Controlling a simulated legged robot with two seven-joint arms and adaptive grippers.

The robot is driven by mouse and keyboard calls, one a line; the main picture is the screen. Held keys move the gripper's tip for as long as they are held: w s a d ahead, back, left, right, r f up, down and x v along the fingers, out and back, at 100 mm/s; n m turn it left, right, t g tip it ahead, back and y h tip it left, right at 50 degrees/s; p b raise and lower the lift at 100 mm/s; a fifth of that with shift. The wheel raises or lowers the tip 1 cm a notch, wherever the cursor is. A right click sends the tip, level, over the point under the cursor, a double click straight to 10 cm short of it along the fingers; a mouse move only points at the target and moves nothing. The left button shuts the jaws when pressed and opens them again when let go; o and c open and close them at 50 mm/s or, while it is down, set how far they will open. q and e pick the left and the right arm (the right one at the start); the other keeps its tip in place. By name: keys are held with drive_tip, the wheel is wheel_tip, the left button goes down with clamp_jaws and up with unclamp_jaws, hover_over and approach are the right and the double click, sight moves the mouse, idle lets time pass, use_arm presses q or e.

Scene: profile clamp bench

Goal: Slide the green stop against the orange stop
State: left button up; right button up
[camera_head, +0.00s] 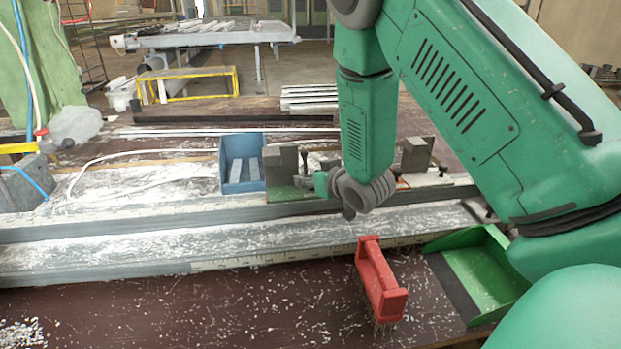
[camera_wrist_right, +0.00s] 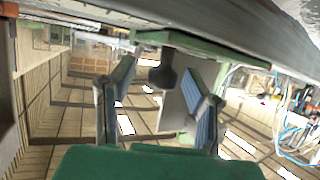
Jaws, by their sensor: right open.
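The green stop (camera_head: 282,178) sits on the long rail, a grey upright block on a green base. My right gripper (camera_head: 314,183) is at its right side, pointing left. In the right wrist view the open fingers (camera_wrist_right: 160,85), with blue pads, have the stop's grey plate and dark knob (camera_wrist_right: 162,75) between or just beyond them; contact cannot be told. The green base (camera_wrist_right: 205,47) shows above them. A second grey block (camera_head: 415,154), apparently the orange stop, stands further right on the rail; only a little orange shows, and my forearm hides part of it. My left gripper is out of view.
The rail (camera_head: 130,230) runs across the bench, strewn with pale chips. A blue bin (camera_head: 241,165) stands behind it, left of the green stop. A red-handled brush (camera_head: 380,278) and a green dustpan (camera_head: 482,272) lie in front. The front left bench is mostly clear.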

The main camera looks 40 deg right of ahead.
drive_tip(key=shift+a+r, duration=0.1)
drive_tip(key=shift+a, duration=0.05)
drive_tip(key=shift+c, duration=0.4)
clamp_jaws()
drive_tip(key=s+d, duration=0.1)
drive_tip(key=d, duration=0.1)
drive_tip(key=s+d+p, duration=0.1)
drive_tip(key=s+d, duration=0.1)
drive_tip(key=d, duration=0.1)
drive_tip(key=s+d+p, duration=0.1)
drive_tip(key=d, duration=0.1)
drive_tip(key=shift+s+d, duration=0.5)
drive_tip(key=shift+d, duration=0.2)
drive_tip(key=shift+a, duration=0.15)
drive_tip(key=shift+o, duration=0.4)
unclamp_jaws()
